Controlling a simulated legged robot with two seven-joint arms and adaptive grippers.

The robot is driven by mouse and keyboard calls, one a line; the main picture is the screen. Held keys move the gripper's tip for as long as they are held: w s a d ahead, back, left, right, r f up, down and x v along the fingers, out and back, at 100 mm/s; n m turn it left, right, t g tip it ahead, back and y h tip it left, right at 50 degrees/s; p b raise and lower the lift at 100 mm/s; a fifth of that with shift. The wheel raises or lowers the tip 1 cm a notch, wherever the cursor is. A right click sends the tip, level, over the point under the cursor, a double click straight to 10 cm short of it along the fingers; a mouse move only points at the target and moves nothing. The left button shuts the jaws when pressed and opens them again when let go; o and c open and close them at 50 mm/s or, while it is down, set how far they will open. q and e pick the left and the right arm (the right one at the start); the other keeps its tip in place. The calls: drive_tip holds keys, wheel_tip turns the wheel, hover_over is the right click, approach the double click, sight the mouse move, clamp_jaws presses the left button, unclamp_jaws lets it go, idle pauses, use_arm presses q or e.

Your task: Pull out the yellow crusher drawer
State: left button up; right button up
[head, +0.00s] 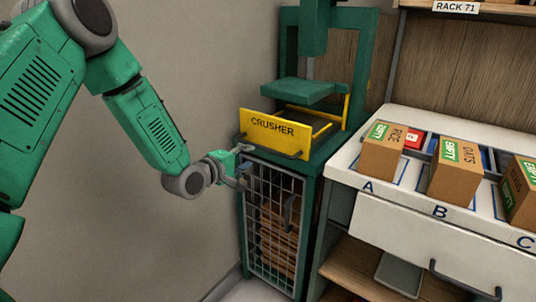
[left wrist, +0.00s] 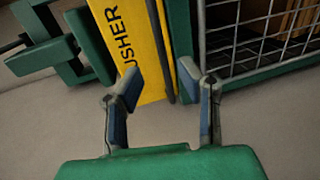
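The yellow crusher drawer (head: 274,133) sits in the green crusher press (head: 355,55), its front panel lettered CRUSHER and standing forward of the frame. My left gripper (head: 244,171) is just below and left of the panel, near the top of the cage door. Contact cannot be told. My right gripper is out of view.
A green cabinet with a wire mesh door (head: 272,225) stands under the press, holding brown material. To the right is a white counter (head: 350,170) with cardboard boxes (head: 455,170) marked EMPTY, above a white drawer (head: 425,240). The wall side at left is free apart from my arm.

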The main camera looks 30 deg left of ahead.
sight(266, 150)
use_arm(q)
drive_tip(key=b+x, duration=0.1)
drive_tip(key=x, duration=0.9)
drive_tip(key=shift+w+f, duration=0.15)
clamp_jaws()
